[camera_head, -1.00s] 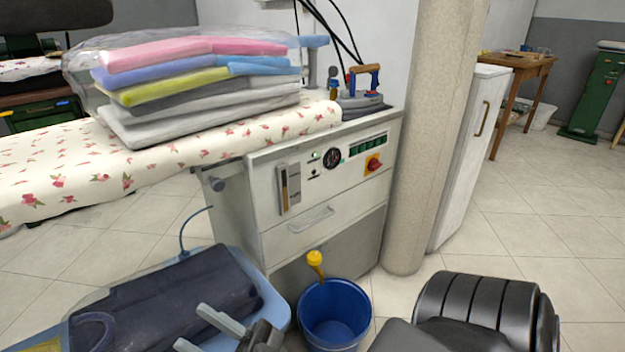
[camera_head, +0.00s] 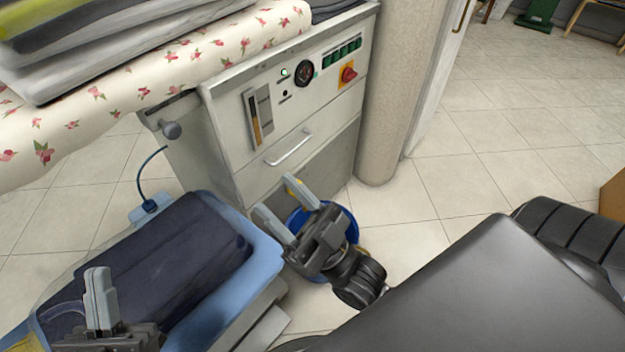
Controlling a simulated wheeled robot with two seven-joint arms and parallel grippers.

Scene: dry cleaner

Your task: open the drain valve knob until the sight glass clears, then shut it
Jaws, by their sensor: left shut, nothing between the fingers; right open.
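The sight glass (camera_head: 257,116) is a narrow upright window on the white cabinet's front, with an amber fill in its lower part. Only a bit of the yellow drain valve knob (camera_head: 291,181) shows, at a finger of my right gripper (camera_head: 284,203); the rest is hidden. My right gripper is open, its two fingers apart near the knob and above the blue bucket (camera_head: 352,231). I cannot tell whether a finger touches the knob. My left gripper (camera_head: 97,275) is shut and empty at the lower left, over the dark folded cloth in the blue basket.
The blue basket (camera_head: 262,254) with dark cloth stands left of the bucket. A floral ironing board (camera_head: 150,85) juts left. A round column (camera_head: 385,100) stands right of the cabinet.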

